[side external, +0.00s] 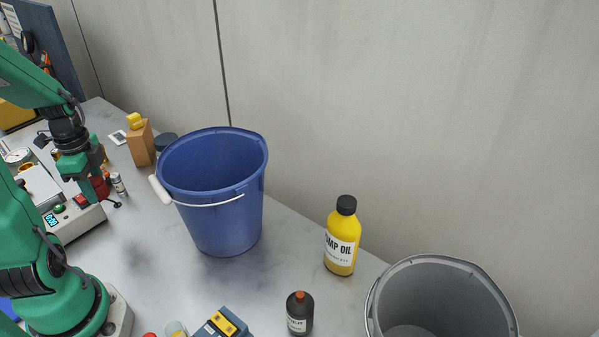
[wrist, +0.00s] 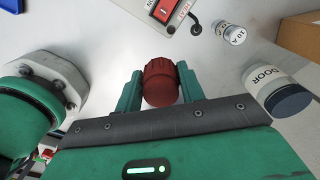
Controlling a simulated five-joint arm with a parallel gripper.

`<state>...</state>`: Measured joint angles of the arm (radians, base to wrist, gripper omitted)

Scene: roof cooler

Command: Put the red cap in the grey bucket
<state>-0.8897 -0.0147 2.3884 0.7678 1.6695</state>
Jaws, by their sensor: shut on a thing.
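The red cap (wrist: 161,84) is a dark red, ribbed round piece between the two green fingers of my gripper (wrist: 161,90) in the wrist view. My gripper is shut on it. In the side external view the red cap (side external: 102,188) shows partly behind the fingers of my gripper (side external: 97,184), at the left by the white control box. I cannot tell how far it is above the table. The grey bucket (side external: 445,272) stands at the lower right, far from my gripper. Its open top faces up and its lower part is cut off by the frame.
A large blue bucket (side external: 215,205) stands between my gripper and the grey bucket. A yellow oil bottle (side external: 341,243) and a small dark bottle (side external: 299,315) stand farther right. The control box (wrist: 165,12), a vial (wrist: 233,34) and a labelled jar (wrist: 270,88) are near my gripper.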

